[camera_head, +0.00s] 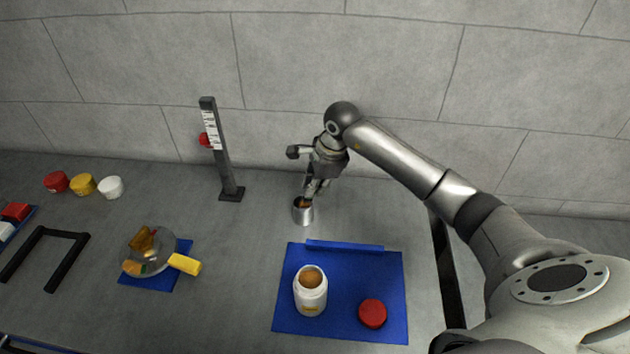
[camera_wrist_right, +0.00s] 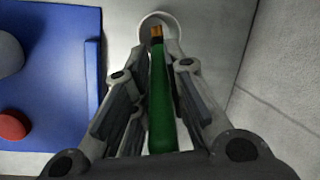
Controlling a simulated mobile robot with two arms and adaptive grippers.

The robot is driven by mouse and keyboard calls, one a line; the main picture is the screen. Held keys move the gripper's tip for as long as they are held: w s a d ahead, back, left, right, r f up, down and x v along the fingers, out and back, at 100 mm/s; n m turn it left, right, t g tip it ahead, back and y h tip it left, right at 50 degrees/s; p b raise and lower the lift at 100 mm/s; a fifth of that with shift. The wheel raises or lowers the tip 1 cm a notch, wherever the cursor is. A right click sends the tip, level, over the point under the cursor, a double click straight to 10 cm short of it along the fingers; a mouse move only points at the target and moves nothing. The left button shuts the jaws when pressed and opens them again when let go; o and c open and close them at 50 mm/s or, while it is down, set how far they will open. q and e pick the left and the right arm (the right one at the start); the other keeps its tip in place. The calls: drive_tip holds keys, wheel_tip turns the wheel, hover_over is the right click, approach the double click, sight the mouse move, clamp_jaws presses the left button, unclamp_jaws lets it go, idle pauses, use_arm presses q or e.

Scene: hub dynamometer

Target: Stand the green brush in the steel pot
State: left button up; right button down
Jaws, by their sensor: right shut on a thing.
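The steel pot (camera_head: 302,214) stands on the grey table behind the blue mat; its round rim (camera_wrist_right: 143,27) shows at the top of the wrist view. My right gripper (camera_head: 309,190) is above the pot, pointing down, and is shut on the green brush (camera_wrist_right: 160,95). The brush's copper-coloured end (camera_wrist_right: 156,33) points away from the gripper and lies over the pot's opening in the wrist view. In the head view this end shows at the pot's mouth; how deep it reaches is hidden. The gripper covers most of the handle there. My left gripper is out of view.
A blue mat (camera_head: 390,281) in front holds an open white jar (camera_head: 311,297) and a red lid (camera_head: 372,313). A dark post with a scale (camera_head: 222,150) stands left of the pot. A glass bowl with a yellow handle (camera_head: 185,264) and several small tubs (camera_head: 82,185) are farther left.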

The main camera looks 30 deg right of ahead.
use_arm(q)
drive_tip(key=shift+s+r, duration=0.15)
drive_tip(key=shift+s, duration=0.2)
use_arm(e)
drive_tip(key=shift+f, duration=0.25)
use_arm(q)
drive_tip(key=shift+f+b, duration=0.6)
drive_tip(key=shift+b, duration=0.05)
use_arm(e)
drive_tip(key=shift+f, duration=0.55)
drive_tip(key=c, duration=1.5)
unclamp_jaws()
drive_tip(key=shift+r, duration=0.1)
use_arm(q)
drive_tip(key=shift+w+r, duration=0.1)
use_arm(e)
drive_tip(key=shift+o, duration=0.2)
